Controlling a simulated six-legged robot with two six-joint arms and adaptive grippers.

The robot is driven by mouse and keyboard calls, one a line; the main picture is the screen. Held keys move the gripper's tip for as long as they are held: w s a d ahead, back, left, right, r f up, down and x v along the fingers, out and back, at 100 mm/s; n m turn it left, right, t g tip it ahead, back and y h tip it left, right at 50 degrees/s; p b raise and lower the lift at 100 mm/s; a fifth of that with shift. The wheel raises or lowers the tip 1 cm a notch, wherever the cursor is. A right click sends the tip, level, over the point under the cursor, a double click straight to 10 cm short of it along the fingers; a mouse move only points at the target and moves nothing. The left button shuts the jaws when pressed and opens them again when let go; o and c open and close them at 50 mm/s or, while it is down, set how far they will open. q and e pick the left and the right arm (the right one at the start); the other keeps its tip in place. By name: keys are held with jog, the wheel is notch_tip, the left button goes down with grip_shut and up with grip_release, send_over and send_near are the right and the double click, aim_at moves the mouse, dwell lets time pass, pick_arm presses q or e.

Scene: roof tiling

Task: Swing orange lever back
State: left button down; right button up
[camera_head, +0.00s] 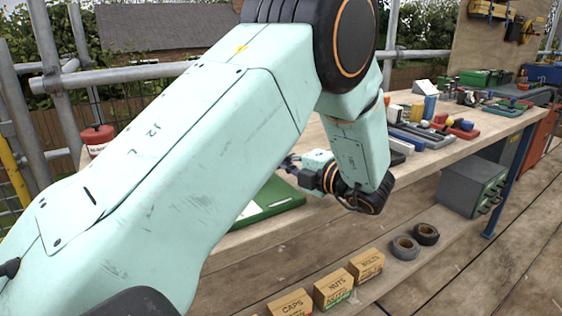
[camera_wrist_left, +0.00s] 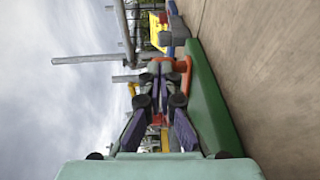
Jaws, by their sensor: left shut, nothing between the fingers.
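My left gripper (camera_head: 287,163) is shut and empty, low over the bench beside a green base (camera_head: 268,203). My own left arm covers much of that base in the head view. In the left wrist view, turned on its side, the closed fingers (camera_wrist_left: 163,72) are close to an orange part (camera_wrist_left: 183,69) on the green base (camera_wrist_left: 205,105). The orange part looks like the lever, but its full shape is hidden behind the fingers. Whether the fingers touch it cannot be told. The lever is not visible in the head view. My right gripper is in neither view.
The wooden bench holds tool trays (camera_head: 465,128) and other coloured parts toward the right. A red canister (camera_head: 97,139) stands at the left. Below are a grey box (camera_head: 470,186), two tape rolls (camera_head: 404,248) and small cartons (camera_head: 333,289). Scaffold poles (camera_head: 55,75) stand behind.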

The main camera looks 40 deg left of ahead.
pick_arm(q)
jog(key=shift+w+a, duration=0.2)
jog(key=shift+a, duration=0.15)
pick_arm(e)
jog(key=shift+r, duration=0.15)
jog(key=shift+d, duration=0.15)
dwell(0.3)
